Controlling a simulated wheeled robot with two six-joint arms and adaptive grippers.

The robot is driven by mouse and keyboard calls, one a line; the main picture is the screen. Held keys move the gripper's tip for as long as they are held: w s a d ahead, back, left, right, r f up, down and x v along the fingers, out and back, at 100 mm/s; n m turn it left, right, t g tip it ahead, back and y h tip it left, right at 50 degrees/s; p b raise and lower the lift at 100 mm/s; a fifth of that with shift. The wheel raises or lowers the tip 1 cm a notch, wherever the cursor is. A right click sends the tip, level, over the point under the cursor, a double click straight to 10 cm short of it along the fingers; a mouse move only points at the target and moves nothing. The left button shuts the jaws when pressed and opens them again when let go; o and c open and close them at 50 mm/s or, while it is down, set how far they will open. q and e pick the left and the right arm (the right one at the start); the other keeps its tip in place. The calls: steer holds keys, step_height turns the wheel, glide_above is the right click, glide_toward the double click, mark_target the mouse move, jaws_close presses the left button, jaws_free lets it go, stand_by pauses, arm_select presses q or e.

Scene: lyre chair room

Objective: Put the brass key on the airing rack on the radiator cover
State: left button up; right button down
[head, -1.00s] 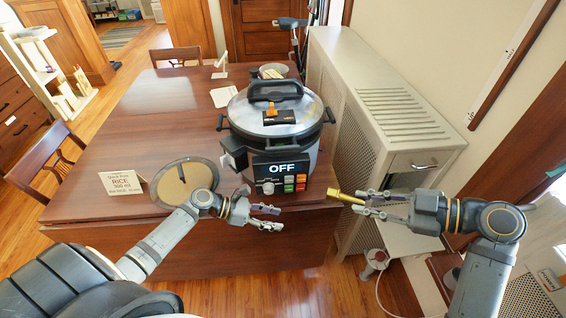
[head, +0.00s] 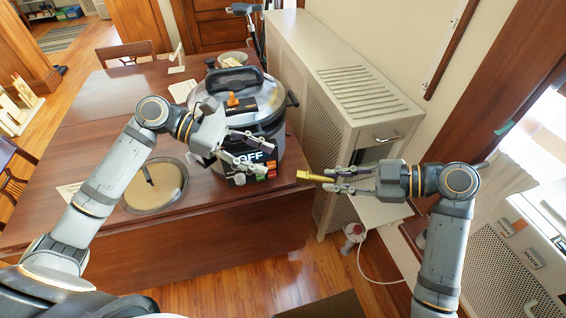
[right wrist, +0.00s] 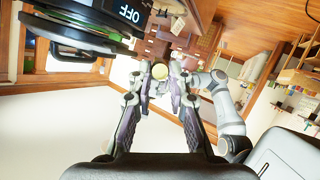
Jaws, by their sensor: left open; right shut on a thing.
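A small brass-coloured bar (head: 315,177), seemingly the brass key, is gripped in my right gripper (head: 333,180) and points left. Its round end (right wrist: 159,71) shows between the fingertips in the right wrist view. My right gripper is in front of the beige radiator cover (head: 345,62), below its top. The cover's top has a bare slatted grille (head: 370,91); I cannot make out a separate airing rack. My left gripper (head: 262,158) is open and empty, in front of the rice cooker, hiding part of its panel.
A large rice cooker (head: 235,82) with an OFF display stands at the table's right end, beside the radiator cover. A round tray (head: 157,187) is to its left on the wooden table (head: 110,110). A white cable (head: 372,268) hangs below my right gripper.

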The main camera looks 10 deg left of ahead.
mark_target(303, 174)
arm_select(q)
steer(key=x, duration=1)
steer(key=shift+d+f, duration=0.1)
jaws_close()
arm_select(e)
steer(key=c, duration=1.2)
jaws_free()
steer(key=shift+o, duration=0.2)
